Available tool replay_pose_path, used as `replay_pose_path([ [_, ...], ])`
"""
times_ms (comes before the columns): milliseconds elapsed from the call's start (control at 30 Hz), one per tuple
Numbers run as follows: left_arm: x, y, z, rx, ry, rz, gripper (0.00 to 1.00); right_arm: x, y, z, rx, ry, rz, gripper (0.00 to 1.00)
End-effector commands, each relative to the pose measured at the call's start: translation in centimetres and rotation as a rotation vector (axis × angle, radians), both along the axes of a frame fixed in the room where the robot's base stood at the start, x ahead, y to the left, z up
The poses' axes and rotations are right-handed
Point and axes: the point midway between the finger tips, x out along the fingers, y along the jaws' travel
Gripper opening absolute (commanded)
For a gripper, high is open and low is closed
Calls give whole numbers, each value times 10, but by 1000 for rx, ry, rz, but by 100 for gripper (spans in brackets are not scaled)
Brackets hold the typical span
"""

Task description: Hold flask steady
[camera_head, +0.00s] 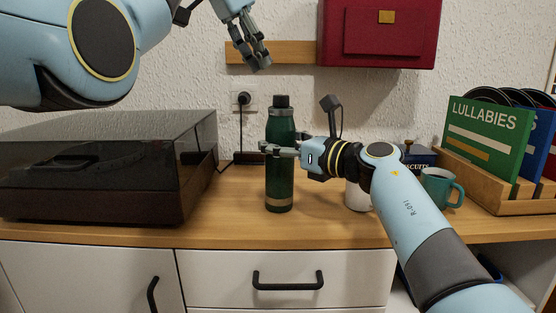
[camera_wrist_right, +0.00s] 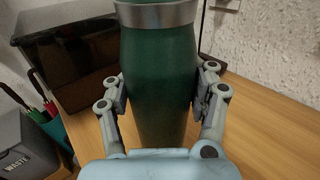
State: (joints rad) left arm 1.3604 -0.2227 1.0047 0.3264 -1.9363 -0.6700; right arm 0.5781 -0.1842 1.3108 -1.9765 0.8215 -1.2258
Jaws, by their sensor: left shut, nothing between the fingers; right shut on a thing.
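The flask (camera_head: 281,185) is dark green with a black cap and a silver band near its top. It stands upright on the wooden top of the cabinet. My right gripper (camera_head: 268,148) comes in from the right and is shut on the flask's middle. In the right wrist view the flask (camera_wrist_right: 160,85) fills the space between the two fingers of my right gripper (camera_wrist_right: 163,88), one on each side. My left gripper (camera_head: 260,62) is high above and left of the flask, shut and empty, in front of the wall.
A turntable with a dark lid (camera_head: 108,165) stands left of the flask. A teal mug (camera_head: 438,187) and a partly hidden white container (camera_head: 357,196) are to the right. A wooden record rack (camera_head: 478,185) stands far right. A red wall box (camera_head: 380,35) hangs above. Bare wood lies around the flask's base.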

Motion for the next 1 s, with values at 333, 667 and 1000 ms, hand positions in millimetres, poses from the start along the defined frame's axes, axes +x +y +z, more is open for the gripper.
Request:
replay_pose_path([
  [333,0,0,0,0,0,0,0,0,0,0,-1,0,-1,81],
  [667,0,0,0,0,0,0,0,0,-1,0,-1,-1,-1,87],
  [1000,-1,0,18,0,-8,0,0,-16,-18,1,-1,0,-2,87],
])
